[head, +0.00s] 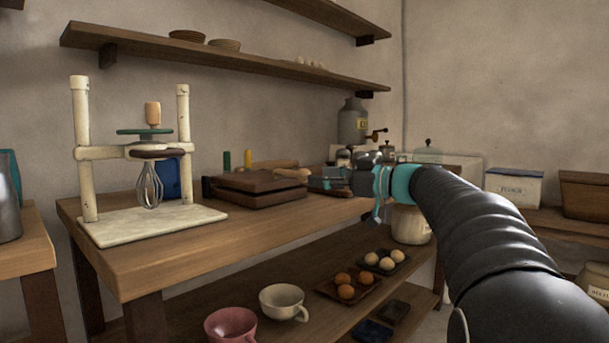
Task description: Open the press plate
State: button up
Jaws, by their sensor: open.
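A dark brown press (262,188) of two flat stacked slabs lies on the wooden worktable, right of the whisk stand. Its upper plate (258,181) looks lowered onto the base. A pale wooden handle-like piece (292,174) shows at its right side; I cannot tell whether it belongs to the press. My gripper (318,181) comes in from the right, just right of the press, and points left towards it. It is open, and I see nothing held. The fingertips are small and dark here, and any gap to the press is hard to judge.
A cream stand (83,150) with a whisk (149,186) stands left on the worktable (150,262). Below, the shelf holds a pink cup (230,325), a cream cup (282,301) and egg trays (348,290). A grey canister (352,124) stands behind my gripper. The table front is clear.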

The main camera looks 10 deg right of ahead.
aim_at(304, 174)
jog(key=shift+x, duration=2.7)
jog(key=shift+c, duration=0.2)
grip_shut()
